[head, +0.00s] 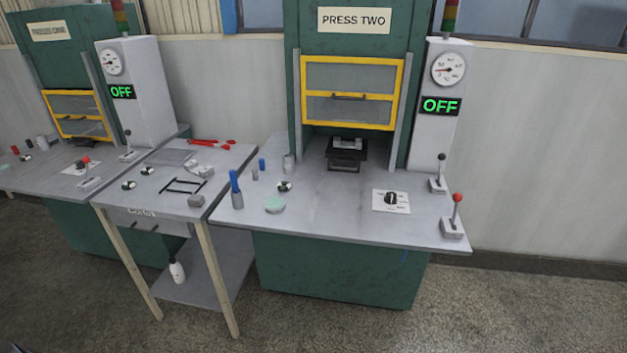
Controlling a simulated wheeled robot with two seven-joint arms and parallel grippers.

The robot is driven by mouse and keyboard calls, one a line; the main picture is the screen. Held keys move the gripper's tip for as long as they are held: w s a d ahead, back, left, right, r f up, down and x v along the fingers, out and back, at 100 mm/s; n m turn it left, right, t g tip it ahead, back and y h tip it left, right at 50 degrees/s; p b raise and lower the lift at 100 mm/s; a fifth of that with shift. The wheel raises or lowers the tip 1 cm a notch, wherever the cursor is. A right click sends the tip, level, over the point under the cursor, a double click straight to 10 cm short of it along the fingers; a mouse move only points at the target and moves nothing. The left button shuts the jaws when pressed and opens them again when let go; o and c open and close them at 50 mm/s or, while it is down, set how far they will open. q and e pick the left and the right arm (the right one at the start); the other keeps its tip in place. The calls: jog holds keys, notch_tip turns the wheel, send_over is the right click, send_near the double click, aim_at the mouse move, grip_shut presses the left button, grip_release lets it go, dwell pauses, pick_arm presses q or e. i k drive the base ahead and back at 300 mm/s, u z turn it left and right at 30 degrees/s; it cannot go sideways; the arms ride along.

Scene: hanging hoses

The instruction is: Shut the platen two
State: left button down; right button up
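Press two (354,20) is a green machine with its name plate at the top, in the right half of the head view. Its yellow-framed guard (350,92) has a dark handle and hangs above a gap over the bench. A dark block with a light grey top (346,153) sits in that gap under the guard; whatever is above it is hidden behind the guard. A red-knobbed lever (455,215) and a black-knobbed lever (439,173) stand upright at the right of the bench. The display (441,106) reads OFF in green. Neither gripper is in view.
The floor in front is clear.

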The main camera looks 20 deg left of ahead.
aim_at(346, 152)
jog(key=z, duration=0.3)
jog(key=i, duration=1.25)
jog(key=z, duration=1.55)
jog(key=i, duration=0.8)
jog(key=u, duration=2.55)
